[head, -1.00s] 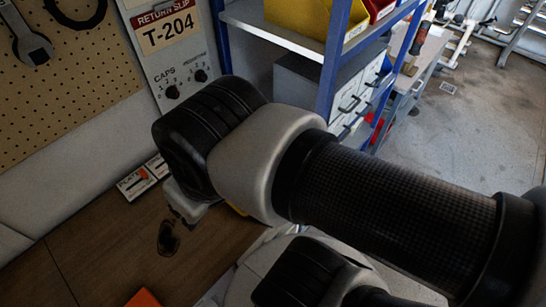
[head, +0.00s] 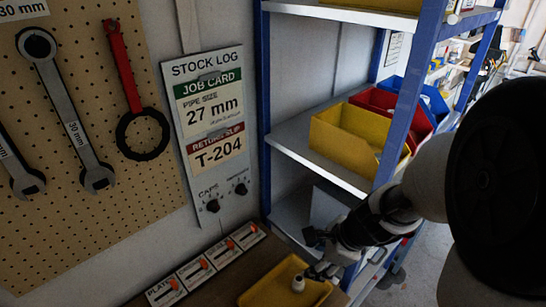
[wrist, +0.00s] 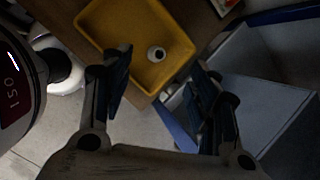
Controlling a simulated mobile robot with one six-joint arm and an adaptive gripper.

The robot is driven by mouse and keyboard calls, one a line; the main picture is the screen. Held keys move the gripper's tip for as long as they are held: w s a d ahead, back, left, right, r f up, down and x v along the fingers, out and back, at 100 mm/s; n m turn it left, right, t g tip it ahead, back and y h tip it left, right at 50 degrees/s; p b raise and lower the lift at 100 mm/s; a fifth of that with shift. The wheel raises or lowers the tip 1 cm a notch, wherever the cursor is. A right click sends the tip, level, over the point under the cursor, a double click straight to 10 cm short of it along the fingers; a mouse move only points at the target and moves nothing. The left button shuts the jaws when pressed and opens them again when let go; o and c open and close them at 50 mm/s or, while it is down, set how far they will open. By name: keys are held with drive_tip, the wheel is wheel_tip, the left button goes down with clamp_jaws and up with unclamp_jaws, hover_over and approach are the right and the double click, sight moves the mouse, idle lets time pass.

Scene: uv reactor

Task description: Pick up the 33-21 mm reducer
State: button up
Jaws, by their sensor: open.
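A small, pale, round fitting with a dark hole lies in a shallow yellow tray (head: 262,290) on the wooden bench. It looks like the reducer (head: 298,284), but I cannot read its size. In the wrist view the reducer (wrist: 157,54) sits near the lower right part of the yellow tray (wrist: 108,22). My gripper (head: 316,256) is just above the tray's right side. In the wrist view my gripper (wrist: 164,76) is open and empty, with the reducer showing between its fingers, apart from them.
A blue-framed shelf (head: 404,95) with yellow bins (head: 350,145) and a red bin (head: 374,100) stands close to the right of the tray. Cards with orange sliders (head: 200,270) line the bench's back edge. A pegboard (head: 70,225) with wrenches hangs at left.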

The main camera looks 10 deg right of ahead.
wheel_tip(320, 180, down, 5)
drive_tip(key=w+d+m, duration=0.1)
drive_tip(key=d+m, duration=0.2)
drive_tip(key=m, duration=0.2)
drive_tip(key=b, duration=0.5)
approach(300, 279)
drive_tip(key=x, duration=0.5)
drive_tip(key=shift+f, duration=0.25)
drive_tip(key=b+x, duration=0.3)
drive_tip(key=x, duration=0.2)
drive_tip(key=shift+a+f, duration=0.1)
drive_tip(key=shift+f, duration=0.25)
drive_tip(key=shift+r, duration=0.1)
drive_tip(key=shift+c, duration=0.4)
drive_tip(key=c, duration=0.8)
